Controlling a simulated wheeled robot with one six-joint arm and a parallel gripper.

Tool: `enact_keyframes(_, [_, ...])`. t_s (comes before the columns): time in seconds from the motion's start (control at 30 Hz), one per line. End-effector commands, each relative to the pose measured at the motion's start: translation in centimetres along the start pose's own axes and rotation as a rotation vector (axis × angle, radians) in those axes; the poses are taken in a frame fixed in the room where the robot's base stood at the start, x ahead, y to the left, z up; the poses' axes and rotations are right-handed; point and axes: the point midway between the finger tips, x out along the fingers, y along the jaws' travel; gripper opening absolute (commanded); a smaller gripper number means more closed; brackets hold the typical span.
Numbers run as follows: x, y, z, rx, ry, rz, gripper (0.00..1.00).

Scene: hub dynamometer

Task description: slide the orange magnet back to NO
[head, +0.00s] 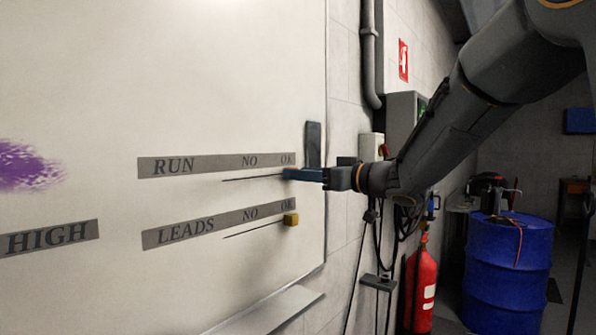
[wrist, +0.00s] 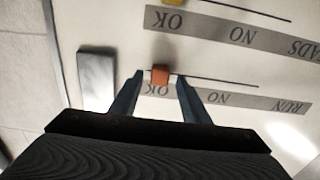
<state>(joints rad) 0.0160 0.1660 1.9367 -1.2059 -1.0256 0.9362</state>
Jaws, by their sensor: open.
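The orange magnet (wrist: 160,74) sits on the whiteboard at the OK end of the RUN row's thin dark line, just by the OK lettering, in the wrist view. My gripper (wrist: 160,77) is open, with one blue finger on each side of the magnet and a gap showing on both sides. In the head view my gripper (head: 290,174) is at the OK end of the RUN strip (head: 215,166), and its fingers hide the magnet. The NO label (wrist: 217,99) of the RUN row lies to the right of the magnet in the wrist view.
A yellow magnet (head: 291,219) sits at the OK end of the LEADS row below. A grey block (head: 313,145) is on the board beside my gripper, near the board's right edge. A tray ledge (head: 270,310) juts out at the bottom. The board toward NO looks clear.

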Motion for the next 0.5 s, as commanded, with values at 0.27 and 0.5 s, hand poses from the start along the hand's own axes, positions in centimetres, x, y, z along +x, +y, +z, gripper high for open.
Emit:
enact_keyframes(0.27, [1.8, 0.0, 0.0, 0.000, 0.000, 0.000, 0.42])
enact_keyframes(0.5, [1.8, 0.0, 0.0, 0.000, 0.000, 0.001, 0.37])
